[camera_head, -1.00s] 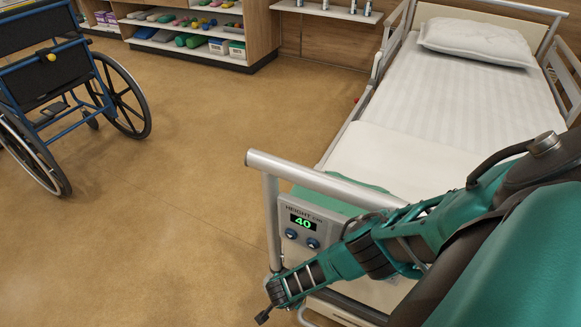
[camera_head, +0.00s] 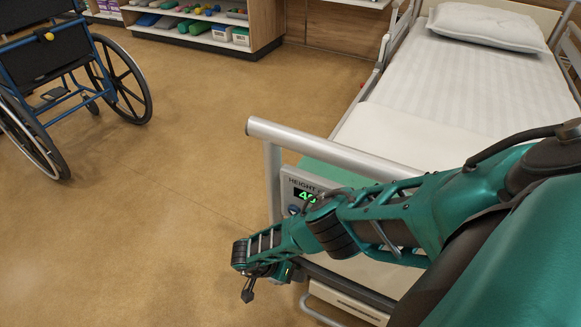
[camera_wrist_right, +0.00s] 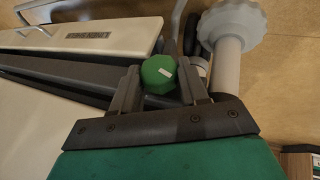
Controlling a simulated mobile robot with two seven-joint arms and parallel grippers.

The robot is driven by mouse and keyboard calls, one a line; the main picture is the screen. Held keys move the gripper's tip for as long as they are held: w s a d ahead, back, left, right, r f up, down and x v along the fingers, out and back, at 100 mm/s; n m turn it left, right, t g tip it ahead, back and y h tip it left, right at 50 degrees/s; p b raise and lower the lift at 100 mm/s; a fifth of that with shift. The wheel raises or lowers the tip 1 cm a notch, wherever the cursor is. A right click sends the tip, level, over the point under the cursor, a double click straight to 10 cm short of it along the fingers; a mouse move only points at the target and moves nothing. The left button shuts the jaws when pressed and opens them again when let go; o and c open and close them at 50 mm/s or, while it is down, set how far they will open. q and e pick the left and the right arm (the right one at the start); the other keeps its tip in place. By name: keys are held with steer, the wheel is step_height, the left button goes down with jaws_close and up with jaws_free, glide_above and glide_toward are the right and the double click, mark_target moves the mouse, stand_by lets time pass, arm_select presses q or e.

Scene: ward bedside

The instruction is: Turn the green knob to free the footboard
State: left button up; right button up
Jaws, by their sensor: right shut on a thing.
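The footboard's height display (camera_head: 308,194) is partly covered by my arm. My left gripper is not in view.
The bed (camera_head: 465,75) stretches away at the right, with a pillow (camera_head: 487,27) at its far end. A wheelchair (camera_head: 60,85) stands at the left. A shelf unit (camera_head: 265,25) is at the back. The floor between is clear.

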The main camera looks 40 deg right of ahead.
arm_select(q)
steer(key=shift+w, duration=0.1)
arm_select(e)
steer(key=shift+d+g, duration=0.1)
steer(key=shift+g, duration=0.2)
stand_by(0.6)
steer(key=o, duration=1.1)
steer(key=shift+c, duration=0.2)
arm_select(q)
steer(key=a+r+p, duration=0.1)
steer(key=p, duration=0.1)
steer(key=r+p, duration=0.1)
steer(key=p, duration=0.2)
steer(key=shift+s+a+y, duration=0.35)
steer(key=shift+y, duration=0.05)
arm_select(e)
steer(key=v, duration=1.3)
steer(key=shift+f, duration=0.15)
